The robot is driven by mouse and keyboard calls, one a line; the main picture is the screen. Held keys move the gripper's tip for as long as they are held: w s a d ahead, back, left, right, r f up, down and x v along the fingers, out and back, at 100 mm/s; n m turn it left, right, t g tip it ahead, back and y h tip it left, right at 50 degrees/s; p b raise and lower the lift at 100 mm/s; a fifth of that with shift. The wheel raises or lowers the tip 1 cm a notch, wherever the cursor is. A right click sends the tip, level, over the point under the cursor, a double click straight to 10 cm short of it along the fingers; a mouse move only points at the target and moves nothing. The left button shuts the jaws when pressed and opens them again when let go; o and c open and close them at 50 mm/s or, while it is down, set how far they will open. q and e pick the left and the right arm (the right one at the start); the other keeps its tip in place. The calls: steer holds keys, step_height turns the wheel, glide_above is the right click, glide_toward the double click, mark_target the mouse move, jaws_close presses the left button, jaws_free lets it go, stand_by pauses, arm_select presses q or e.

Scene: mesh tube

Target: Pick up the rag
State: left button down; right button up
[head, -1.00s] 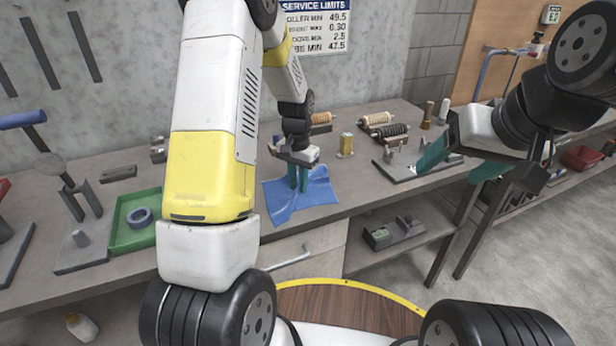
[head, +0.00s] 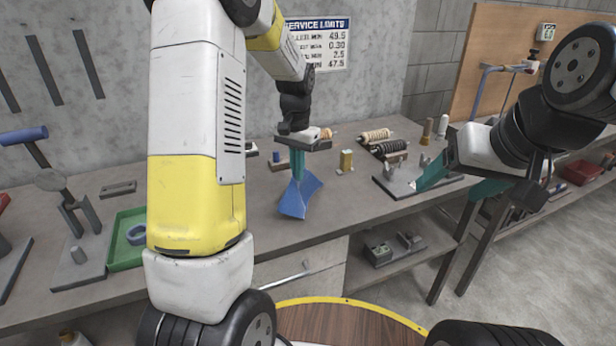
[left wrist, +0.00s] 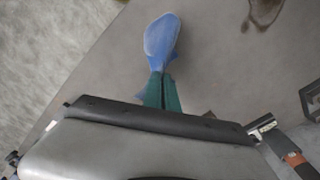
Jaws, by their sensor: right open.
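The blue rag (head: 300,197) hangs bunched from my left gripper (head: 297,177) over the workbench in the head view. The teal fingers are shut on its upper part, and its lower part flares out. In the left wrist view the rag (left wrist: 161,40) sticks out beyond the tips of the closed fingers (left wrist: 161,76). Whether its lowest edge touches the bench is hard to tell. My right gripper (head: 432,172) is open and empty at the right, over the bench's right part.
The workbench (head: 340,215) holds a green tray (head: 125,240) at left, partly hidden by my left arm. A yellow-brass part (head: 346,161) stands right of the rag, with rollers (head: 388,146) and a grey fixture plate (head: 400,186) farther right. The bench around the rag is clear.

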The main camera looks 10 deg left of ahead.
arm_select(q)
steer(key=shift+r, duration=0.9)
step_height(320, 180, up, 9)
